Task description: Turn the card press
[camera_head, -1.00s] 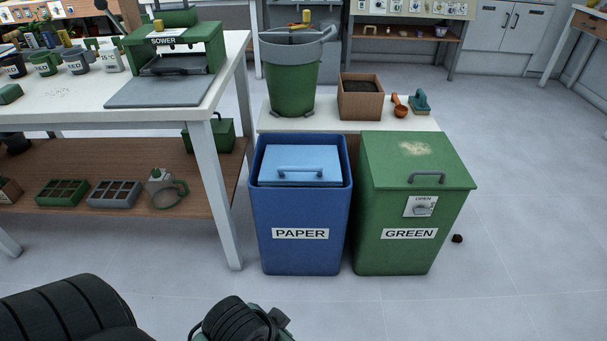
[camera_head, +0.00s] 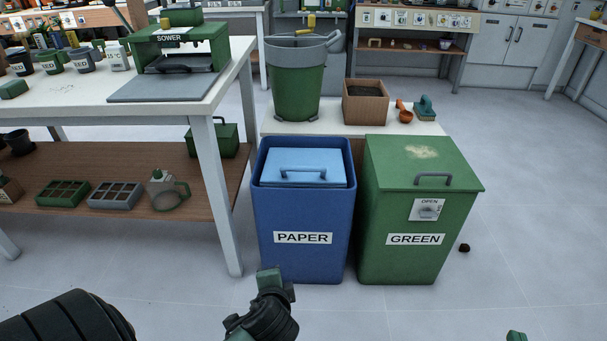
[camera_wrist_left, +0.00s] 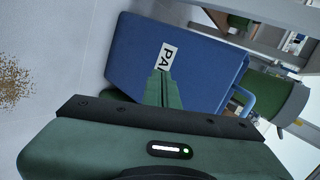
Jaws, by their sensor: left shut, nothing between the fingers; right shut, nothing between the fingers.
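I cannot make out a card press in these views. A green machine labelled SOWER (camera_head: 180,47) stands on the white table at the left. My left gripper (camera_wrist_left: 163,82) is shut and empty in the left wrist view, in front of the blue PAPER bin (camera_wrist_left: 195,70). In the head view my left arm comes in low, its end just before that bin. A green tip of my right gripper (camera_head: 517,336) just shows at the bottom edge; it is shut, and the rest is out of frame.
The blue PAPER bin (camera_head: 303,260) and green GREEN bin (camera_head: 400,265) stand side by side. Behind them a low bench (camera_head: 385,129) holds a green bucket (camera_head: 297,90) and a soil box (camera_head: 366,103). The white table's leg (camera_head: 220,200) is close left.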

